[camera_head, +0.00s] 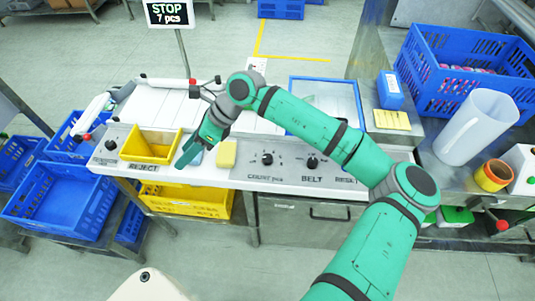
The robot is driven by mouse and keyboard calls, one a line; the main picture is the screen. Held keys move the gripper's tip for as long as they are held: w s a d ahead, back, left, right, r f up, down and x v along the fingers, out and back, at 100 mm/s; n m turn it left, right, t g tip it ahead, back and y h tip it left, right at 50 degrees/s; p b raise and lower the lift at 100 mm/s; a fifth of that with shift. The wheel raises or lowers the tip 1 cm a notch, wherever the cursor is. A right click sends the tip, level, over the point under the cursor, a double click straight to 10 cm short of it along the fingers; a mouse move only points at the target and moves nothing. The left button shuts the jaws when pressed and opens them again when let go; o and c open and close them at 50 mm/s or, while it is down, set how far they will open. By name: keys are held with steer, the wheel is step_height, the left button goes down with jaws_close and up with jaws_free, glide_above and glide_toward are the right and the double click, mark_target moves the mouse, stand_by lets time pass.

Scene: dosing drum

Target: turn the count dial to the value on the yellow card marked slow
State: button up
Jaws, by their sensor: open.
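The count dial (267,158) is a black knob on the grey front panel, above the label "COUNT pcs". Its exact setting is too small to read. A yellow piece like a card or pad (227,154) lies left of the panel; no writing on it is legible. Another yellow card (392,120) with faint lines lies at the right, and its text is too small to read. I cannot tell which is marked slow. My gripper (187,158) is open and empty, left of the count dial and apart from it, beside the yellow reject bin.
The belt dial (312,162) sits right of the count dial, with my arm passing close above. A display (167,13) reads "STOP 7 pcs". The yellow reject bin (151,145) stands left. A clear jug (477,128) and blue crate (465,70) crowd the right.

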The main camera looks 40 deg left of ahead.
steer(key=w+d+f+t+h, duration=0.35)
steer(key=w+d, duration=0.25)
steer(key=w, duration=0.5)
steer(key=r+t+h, duration=0.2)
steer(key=t, duration=0.2)
glide_above(267, 157)
steer(key=shift+g, duration=0.25)
step_height(267, 157, down, 11)
steer(key=shift+f, duration=0.1)
steer(key=c, duration=1)
